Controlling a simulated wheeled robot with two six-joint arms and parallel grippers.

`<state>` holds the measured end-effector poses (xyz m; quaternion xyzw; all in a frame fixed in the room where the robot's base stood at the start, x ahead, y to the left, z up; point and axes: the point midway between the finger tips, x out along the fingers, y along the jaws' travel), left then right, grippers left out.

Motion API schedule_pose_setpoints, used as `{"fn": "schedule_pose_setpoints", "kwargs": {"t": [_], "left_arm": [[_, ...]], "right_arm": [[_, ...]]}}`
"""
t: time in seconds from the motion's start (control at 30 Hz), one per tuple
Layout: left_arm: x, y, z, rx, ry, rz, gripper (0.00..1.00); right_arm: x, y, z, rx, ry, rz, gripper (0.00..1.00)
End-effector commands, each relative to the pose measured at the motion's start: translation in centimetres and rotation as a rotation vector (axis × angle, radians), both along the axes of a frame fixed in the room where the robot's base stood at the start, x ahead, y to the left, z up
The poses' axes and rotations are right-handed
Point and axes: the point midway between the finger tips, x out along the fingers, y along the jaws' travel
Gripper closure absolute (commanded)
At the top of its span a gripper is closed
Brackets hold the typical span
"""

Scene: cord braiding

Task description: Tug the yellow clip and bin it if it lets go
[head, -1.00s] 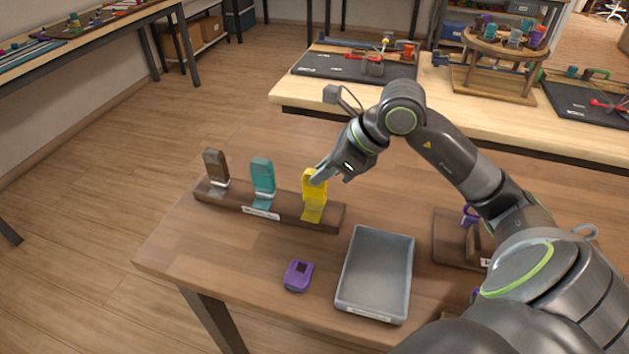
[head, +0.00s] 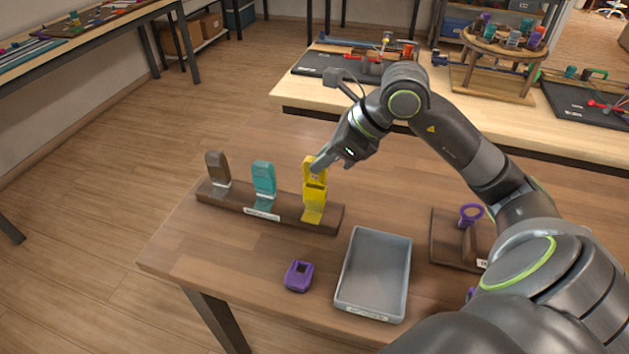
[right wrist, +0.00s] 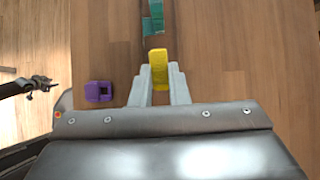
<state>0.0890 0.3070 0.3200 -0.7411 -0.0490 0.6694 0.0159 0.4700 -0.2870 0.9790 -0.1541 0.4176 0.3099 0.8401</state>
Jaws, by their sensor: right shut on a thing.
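The yellow clip (head: 314,170) is at the right end of a dark wooden rail, above a yellow lower piece (head: 313,198). A dark seam shows between them; I cannot tell whether they are fully apart. My right gripper (head: 319,165) is shut on the upper part. In the right wrist view the clip (right wrist: 159,72) sits between my fingertips (right wrist: 160,83). The grey bin (head: 347,310) stands in front of the rail, to the right, and looks empty. A dark jaw-like end (right wrist: 38,87), probably my left gripper, shows small at the left edge; its opening is unclear.
A brown clip (head: 217,167) and a teal clip (head: 264,178) stand on the same rail (head: 285,219), left of the yellow one. A dark wooden stand (head: 447,238) is right of the bin.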

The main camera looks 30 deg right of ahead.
Motion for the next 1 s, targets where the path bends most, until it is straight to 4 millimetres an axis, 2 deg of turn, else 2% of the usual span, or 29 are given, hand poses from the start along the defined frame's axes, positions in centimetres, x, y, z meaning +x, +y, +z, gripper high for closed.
{"fn": "schedule_pose_setpoints", "kwargs": {"t": [0.3, 0.83, 1.0], "left_arm": [[1.0, 0.0, 0.8, 0.000, -0.012, -0.003, 0.64], [-0.1, 0.0, 1.2, 0.000, 0.001, 0.000, 0.64], [-0.1, -0.1, 3.1, -0.001, 0.002, 0.001, 0.64]], "right_arm": [[0.0, 0.0, 1.4, 0.000, -0.001, -0.001, 1.00], [0.0, 0.0, 2.2, 0.000, 0.000, 0.000, 1.00], [0.0, 0.0, 4.2, 0.000, 0.000, 0.000, 1.00]]}}
